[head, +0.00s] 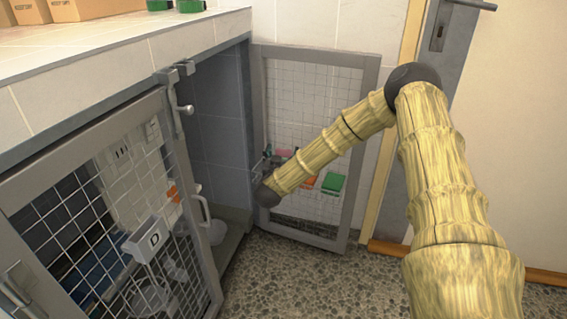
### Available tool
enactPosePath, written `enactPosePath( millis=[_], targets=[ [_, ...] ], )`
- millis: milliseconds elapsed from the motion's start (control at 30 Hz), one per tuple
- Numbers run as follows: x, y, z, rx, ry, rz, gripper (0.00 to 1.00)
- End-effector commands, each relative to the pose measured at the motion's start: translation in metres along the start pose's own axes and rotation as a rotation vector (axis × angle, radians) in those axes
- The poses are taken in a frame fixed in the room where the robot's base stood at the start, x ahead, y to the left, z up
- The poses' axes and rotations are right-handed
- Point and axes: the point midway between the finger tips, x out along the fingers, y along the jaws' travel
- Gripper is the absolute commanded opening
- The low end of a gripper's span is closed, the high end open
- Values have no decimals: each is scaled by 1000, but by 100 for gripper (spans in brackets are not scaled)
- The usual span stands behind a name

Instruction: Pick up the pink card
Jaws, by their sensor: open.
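A small pink piece (282,152), likely the pink card, shows at the open mesh door, just above my wrist. It is too small for me to make out its shape. My gripper (268,161) is a small dark shape close to its left, partly hidden by my own arm. The jaws are open. I cannot tell whether they touch the pink piece or stand apart from it.
The open mesh door (372,100) stands beside the kennel opening. A green piece (333,183) and an orange-red piece (308,181) show at its mesh. A closed mesh door (60,215) with a holder marked D (150,242) is left. Speckled floor (320,285) is clear in front.

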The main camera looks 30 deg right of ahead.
Motion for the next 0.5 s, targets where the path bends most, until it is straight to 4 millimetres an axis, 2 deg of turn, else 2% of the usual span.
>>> enactPosePath(
  millis=[200, 267, 467, 500],
  targets=[
    [1, 0, 0, 0, 0, 0, 79],
    [1, 0, 0, 0, 0, 0, 69],
    [0, 0, 0, 0, 0, 0, 33],
    [0, 0, 0, 0, 0, 0, 33]
  ],
)
